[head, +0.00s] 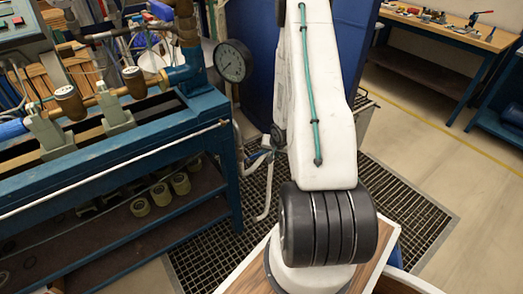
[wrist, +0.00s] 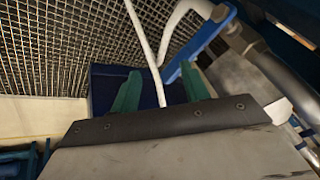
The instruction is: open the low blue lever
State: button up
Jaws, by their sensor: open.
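The blue lever (wrist: 205,45) shows in the wrist view as a slanted blue bar, upper right of my gripper. It sits beside a grey metal pipe fitting. My gripper (wrist: 161,90) is open, with two green fingers pointing up the picture. The right finger is close to the lever's lower end; I cannot tell whether they touch. A thin white pipe (wrist: 148,50) runs down the picture between the fingers; its depth is unclear. In the head view a small blue part (head: 258,157), possibly the lever, shows low beside the bench. My gripper is hidden there behind my white arm.
A blue bench (head: 215,120) with pipes, brass fittings and a round gauge (head: 232,61) stands on the left. A floor grating (head: 405,205) lies under the arm. A second workbench (head: 440,30) is at the back right. Open floor lies at right.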

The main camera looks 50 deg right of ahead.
aim_at(258, 155)
jog(key=s+f+m+t, duration=0.3)
jog(key=f+m+t, duration=0.1)
jog(key=f, duration=0.8)
jog(key=w+d+r+m+t+h, duration=0.1)
jog(key=w+r+m+t, duration=0.4)
jog(key=w, duration=0.5)
notch_tip(258, 155, up, 2)
jog(key=d+t, duration=0.1)
jog(key=t, duration=0.2)
jog(key=shift+w+t+h, duration=0.15)
jog(key=shift+t+h, duration=0.15)
jog(key=shift+h, duration=0.1)
jog(key=shift+d+r, duration=0.1)
grip_shut()
